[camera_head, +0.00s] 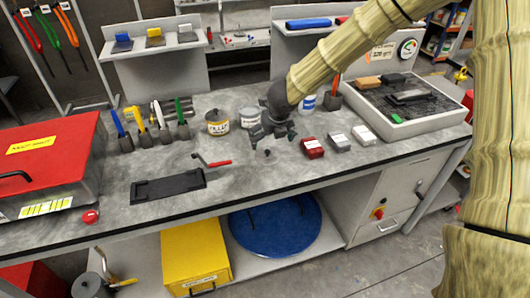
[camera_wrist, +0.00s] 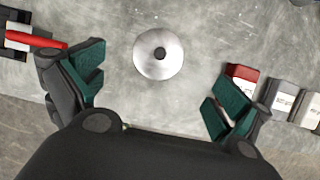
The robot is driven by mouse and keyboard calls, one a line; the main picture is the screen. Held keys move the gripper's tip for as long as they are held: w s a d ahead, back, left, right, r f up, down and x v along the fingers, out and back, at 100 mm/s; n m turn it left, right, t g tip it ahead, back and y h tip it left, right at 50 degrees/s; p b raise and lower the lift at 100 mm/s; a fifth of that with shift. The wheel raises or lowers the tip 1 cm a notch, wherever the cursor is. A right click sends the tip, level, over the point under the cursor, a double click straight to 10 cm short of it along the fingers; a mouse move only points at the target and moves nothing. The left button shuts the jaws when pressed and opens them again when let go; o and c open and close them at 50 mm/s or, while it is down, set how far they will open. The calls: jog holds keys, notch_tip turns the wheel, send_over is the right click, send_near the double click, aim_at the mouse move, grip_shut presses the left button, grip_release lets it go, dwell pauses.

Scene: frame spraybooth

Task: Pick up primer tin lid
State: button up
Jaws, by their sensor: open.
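The primer tin lid (camera_wrist: 150,66) is a round silver disc with a dark knob in its middle. It lies flat on the grey bench top, upper middle of the wrist view. In the head view its dark knob (camera_head: 267,153) shows just below my gripper (camera_head: 272,130); the disc is hard to make out against the bench. In the wrist view my gripper (camera_wrist: 157,90) is open and empty, with green-padded fingers spread wide. The lid lies ahead of the gap between them and touches neither finger.
A red-handled tool (camera_head: 213,161) lies left of the lid, by a black tray (camera_head: 168,187). Red (camera_head: 312,149), grey (camera_head: 339,142) and white (camera_head: 364,135) blocks stand to the right. Two tins (camera_head: 217,122) (camera_head: 250,118) stand behind. Bench around the lid is clear.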

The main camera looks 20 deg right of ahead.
aim_at(268, 151)
jog(key=x, duration=0.3)
jog(key=shift+d+f, duration=0.15)
jog(key=shift+f, duration=0.05)
jog(key=shift+p+x, duration=1.05)
jog(key=shift+x, duration=2.25)
jog(key=c, duration=0.9)
